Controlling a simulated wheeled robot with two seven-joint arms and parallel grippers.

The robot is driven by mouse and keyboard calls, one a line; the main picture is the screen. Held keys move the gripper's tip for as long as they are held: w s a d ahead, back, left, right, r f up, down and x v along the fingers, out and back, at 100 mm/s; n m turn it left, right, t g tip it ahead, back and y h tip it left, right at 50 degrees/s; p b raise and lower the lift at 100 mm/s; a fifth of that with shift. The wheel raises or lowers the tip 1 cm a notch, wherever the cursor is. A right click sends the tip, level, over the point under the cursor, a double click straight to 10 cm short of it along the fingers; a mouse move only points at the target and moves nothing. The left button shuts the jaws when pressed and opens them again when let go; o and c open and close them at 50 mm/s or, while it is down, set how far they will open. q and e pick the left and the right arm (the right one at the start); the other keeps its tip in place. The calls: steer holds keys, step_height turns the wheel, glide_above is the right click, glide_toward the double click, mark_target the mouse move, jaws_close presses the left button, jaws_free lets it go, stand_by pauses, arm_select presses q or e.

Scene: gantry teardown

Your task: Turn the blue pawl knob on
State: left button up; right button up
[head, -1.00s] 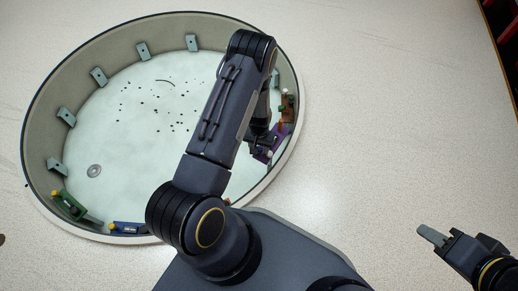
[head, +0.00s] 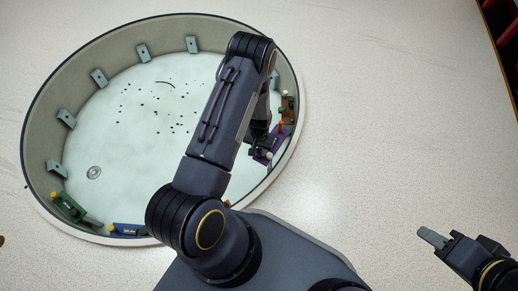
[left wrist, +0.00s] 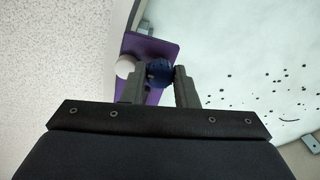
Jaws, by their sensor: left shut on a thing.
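The blue pawl knob (left wrist: 160,70) is a dark blue round knob on a purple plate (left wrist: 150,46), seen in the left wrist view. My left gripper (left wrist: 160,78) has its two fingers on either side of the knob and is shut on it. A white ball-shaped knob (left wrist: 125,66) sits beside it on the same plate. In the head view the purple plate (head: 267,155) shows at the right inner wall of the ring, and my left gripper (head: 258,143) is partly hidden by my arm. My right gripper (head: 433,238) is over the table at the lower right, away from the ring.
A large round ring (head: 40,130) with a pale floor encloses several grey brackets along its wall. A green unit (head: 68,207) and a blue unit (head: 130,229) sit at its near left edge. A grey washer (head: 94,172) lies on the floor. The table to the right is clear.

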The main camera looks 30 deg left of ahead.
mark_target(259, 150)
arm_select(q)
steer(key=m, duration=0.4)
steer(key=shift+m+b, duration=0.3)
steer(key=shift+b, duration=0.1)
steer(key=m, duration=0.4)
steer(key=shift+m, duration=0.3)
steer(key=m, duration=0.4)
steer(key=shift+b, duration=0.4)
steer(key=shift+m, duration=2)
steer(key=o, duration=1)
step_height(259, 150, up, 8)
steer(key=p, duration=0.3)
steer(key=shift+f, duration=0.1)
